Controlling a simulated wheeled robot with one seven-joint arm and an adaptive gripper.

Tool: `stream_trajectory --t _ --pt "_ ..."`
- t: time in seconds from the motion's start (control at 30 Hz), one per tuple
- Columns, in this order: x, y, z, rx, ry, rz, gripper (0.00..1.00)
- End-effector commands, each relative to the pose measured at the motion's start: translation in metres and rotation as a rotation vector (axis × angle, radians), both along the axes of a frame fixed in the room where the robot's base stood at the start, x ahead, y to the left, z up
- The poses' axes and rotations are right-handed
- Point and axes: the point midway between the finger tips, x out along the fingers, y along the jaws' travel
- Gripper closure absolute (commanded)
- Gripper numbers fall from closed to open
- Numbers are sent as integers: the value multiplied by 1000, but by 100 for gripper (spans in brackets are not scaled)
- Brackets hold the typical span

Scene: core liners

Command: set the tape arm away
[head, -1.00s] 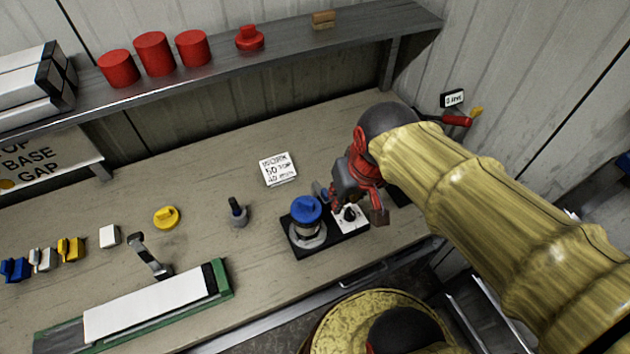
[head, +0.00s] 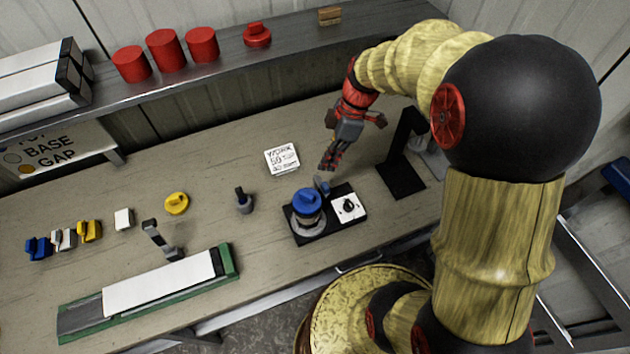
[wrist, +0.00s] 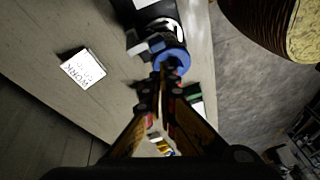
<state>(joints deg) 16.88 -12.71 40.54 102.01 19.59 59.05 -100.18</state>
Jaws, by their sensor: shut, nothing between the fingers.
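My gripper (head: 329,165) is shut and empty, its fingers pointing down just behind the black base plate (head: 328,230). On that plate stand a clear-sided holder with a blue cap (head: 308,203) and a white panel (head: 348,207) with a black knob. A small blue-grey lever (head: 322,185) sits behind the cap, close to my fingertips. In the wrist view my fingertips (wrist: 166,88) overlap the near side of the blue cap (wrist: 174,62); contact cannot be told. A black upright stand (head: 402,160) is right of the plate. Which part is the tape arm is not clear.
A white card (head: 282,158) lies left of my gripper. A grey peg (head: 244,201), yellow cap (head: 177,203), small bracket (head: 162,240) and green tray (head: 232,262) with a white liner are further left. A shelf (head: 225,50) with red caps runs behind.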

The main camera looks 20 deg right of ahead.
Motion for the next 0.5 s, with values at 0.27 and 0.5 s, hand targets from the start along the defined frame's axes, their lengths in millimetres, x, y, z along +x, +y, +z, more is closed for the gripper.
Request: stream_trajectory --t 0.27,0.5 --pt "4 5 7 30 -112 313 100" --pt "4 5 7 32 -135 384 100"
